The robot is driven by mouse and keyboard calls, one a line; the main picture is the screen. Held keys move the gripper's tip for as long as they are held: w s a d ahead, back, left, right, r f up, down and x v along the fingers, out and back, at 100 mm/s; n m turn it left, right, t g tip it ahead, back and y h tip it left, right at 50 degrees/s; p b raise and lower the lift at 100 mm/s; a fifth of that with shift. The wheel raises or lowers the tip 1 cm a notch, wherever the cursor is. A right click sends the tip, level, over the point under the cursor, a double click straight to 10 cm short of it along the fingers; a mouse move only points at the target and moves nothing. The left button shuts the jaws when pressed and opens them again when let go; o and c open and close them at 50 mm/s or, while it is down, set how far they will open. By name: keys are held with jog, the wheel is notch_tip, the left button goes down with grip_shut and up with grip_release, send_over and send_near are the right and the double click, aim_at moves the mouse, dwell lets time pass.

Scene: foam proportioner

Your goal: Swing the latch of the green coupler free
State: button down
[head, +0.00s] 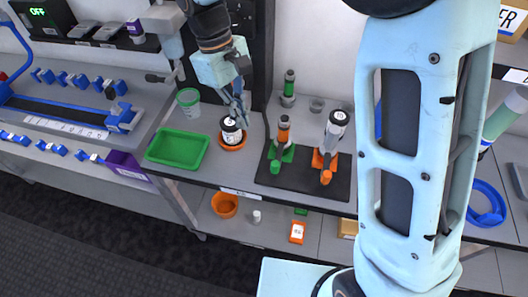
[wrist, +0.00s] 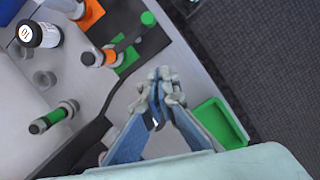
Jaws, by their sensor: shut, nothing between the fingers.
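The green coupler (head: 283,154) stands upright on a dark mat, holding a cylinder with an orange band (head: 284,134). Its green latch end (head: 275,167) points toward the front of the bench. In the wrist view the green coupler (wrist: 128,60) is at upper left, with the green latch tip (wrist: 148,18) above it. My gripper (head: 240,122) is shut and empty, left of the coupler and apart from it. Its closed fingertips also show in the wrist view (wrist: 162,76). In the head view it overlaps the black-and-white jar (head: 231,132).
An orange coupler (head: 318,160) with a white-and-black bottle (head: 336,125) stands right of the green one. A green tray (head: 178,149) and green-rimmed cup (head: 189,102) are at left. A green-banded cylinder (head: 288,88) stands behind. The dark mat (head: 270,181) has bare room in front.

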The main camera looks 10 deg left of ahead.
aim_at(278, 155)
jog(key=s+d+f+p, duration=0.1)
jog(key=s+d+f, duration=0.2)
jog(key=f, duration=0.6)
jog(key=shift+d+f, duration=0.35)
jog(key=shift+d, duration=1)
